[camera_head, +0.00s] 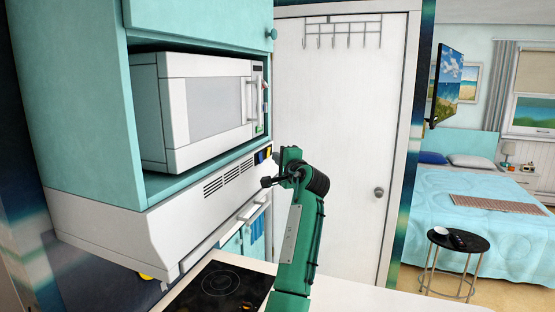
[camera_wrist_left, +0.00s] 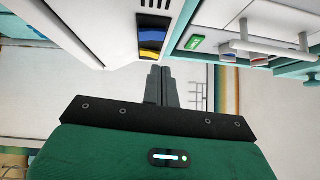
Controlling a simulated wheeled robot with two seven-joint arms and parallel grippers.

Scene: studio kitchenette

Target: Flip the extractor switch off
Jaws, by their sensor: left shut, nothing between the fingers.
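The white extractor hood (camera_head: 150,225) sits under the microwave shelf, with dark vent slots along its front. At its right end is a dark switch panel (camera_head: 262,155) with a blue part and a yellow part; the panel also shows in the left wrist view (camera_wrist_left: 153,36). I cannot tell which way the switch is set. My left gripper (camera_head: 267,182) is shut and empty, just below and in front of the panel. In the left wrist view its closed fingertips (camera_wrist_left: 160,70) point toward the panel's yellow end, with a small gap visible. My right gripper is not in view.
A white microwave (camera_head: 205,105) stands in the teal cabinet above the hood. A dark hob (camera_head: 218,290) lies on the counter below. A white door (camera_head: 345,150) is behind my arm, and a bed (camera_head: 480,215) is far right.

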